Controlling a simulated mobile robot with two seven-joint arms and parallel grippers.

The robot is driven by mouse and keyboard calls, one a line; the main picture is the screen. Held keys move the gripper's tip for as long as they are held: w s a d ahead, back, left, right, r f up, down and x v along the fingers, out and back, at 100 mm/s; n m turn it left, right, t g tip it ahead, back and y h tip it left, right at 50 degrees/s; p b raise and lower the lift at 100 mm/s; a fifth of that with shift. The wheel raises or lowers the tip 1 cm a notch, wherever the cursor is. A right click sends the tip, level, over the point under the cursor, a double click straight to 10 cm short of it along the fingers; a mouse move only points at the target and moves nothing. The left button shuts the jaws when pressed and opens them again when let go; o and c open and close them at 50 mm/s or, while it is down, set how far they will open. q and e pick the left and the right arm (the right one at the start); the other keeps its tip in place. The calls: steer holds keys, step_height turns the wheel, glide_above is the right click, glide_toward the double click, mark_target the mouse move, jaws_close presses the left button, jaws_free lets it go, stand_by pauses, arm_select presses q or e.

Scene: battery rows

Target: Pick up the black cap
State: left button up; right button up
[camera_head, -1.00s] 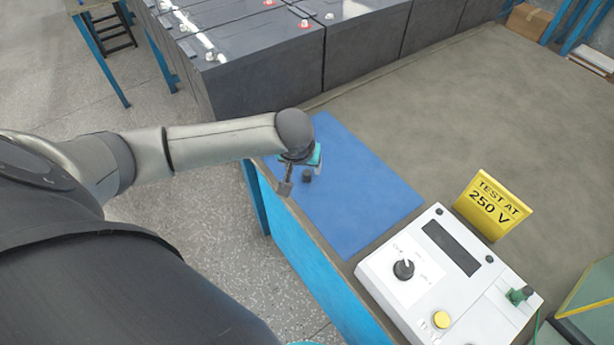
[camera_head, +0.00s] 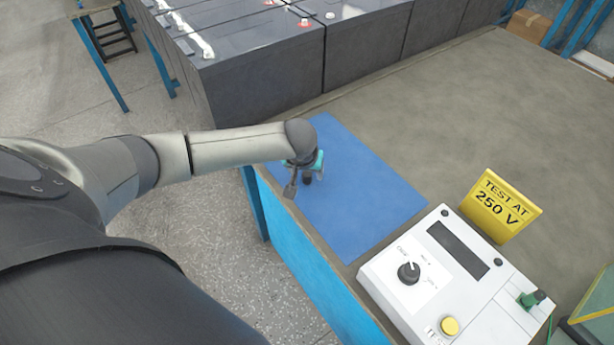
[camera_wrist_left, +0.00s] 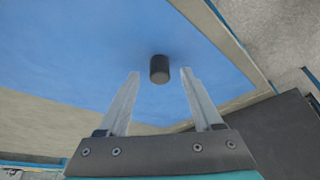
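The black cap (camera_wrist_left: 159,69) is a small dark cylinder on the blue mat (camera_wrist_left: 90,50). In the head view the cap (camera_head: 307,177) shows just below my left gripper (camera_head: 304,176), near the mat's left part. In the left wrist view my left gripper (camera_wrist_left: 158,78) is open, with its two pale fingers spread. The cap lies between the lines of the fingers, a little beyond their tips, with nothing held. The head view also shows the blue mat (camera_head: 370,200). My right gripper is not in view.
A white tester (camera_head: 455,275) with a knob and yellow button stands right of the mat. A yellow "TEST AT 250 V" sign (camera_head: 498,207) stands behind it. Large dark batteries (camera_head: 265,85) line the back left. The grey tabletop (camera_head: 430,110) behind the mat is clear.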

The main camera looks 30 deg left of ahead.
arm_select(q)
jaws_close()
stand_by(0.3)
stand_by(0.3)
